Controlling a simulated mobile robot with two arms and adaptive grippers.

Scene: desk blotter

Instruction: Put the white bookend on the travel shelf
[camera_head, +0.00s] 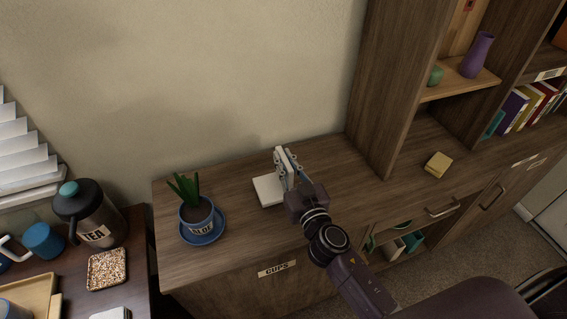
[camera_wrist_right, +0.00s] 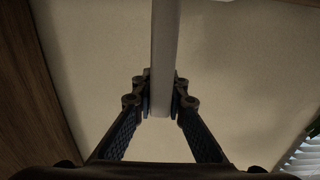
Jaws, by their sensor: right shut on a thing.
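The white bookend (camera_head: 268,190) is L-shaped, with a flat base plate and an upright plate. It stands on the wooden cabinet top, to the right of a potted plant. My right gripper (camera_head: 288,172) is shut on its upright plate and hides part of it. In the right wrist view the plate's pale edge (camera_wrist_right: 163,45) runs between the fingertips (camera_wrist_right: 161,104). I cannot tell whether the base touches the cabinet top. A shelf with books (camera_head: 522,104) is at the right; its label is too small to read, so I cannot tell which shelf is the travel shelf.
The plant pot (camera_head: 197,216) sits on a blue saucer (camera_head: 203,236) left of the bookend. A tall wooden side panel (camera_head: 385,85) rises right of my gripper. A yellow block (camera_head: 438,164) lies beyond it. A higher shelf holds a purple vase (camera_head: 477,55) and green cup (camera_head: 435,75).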

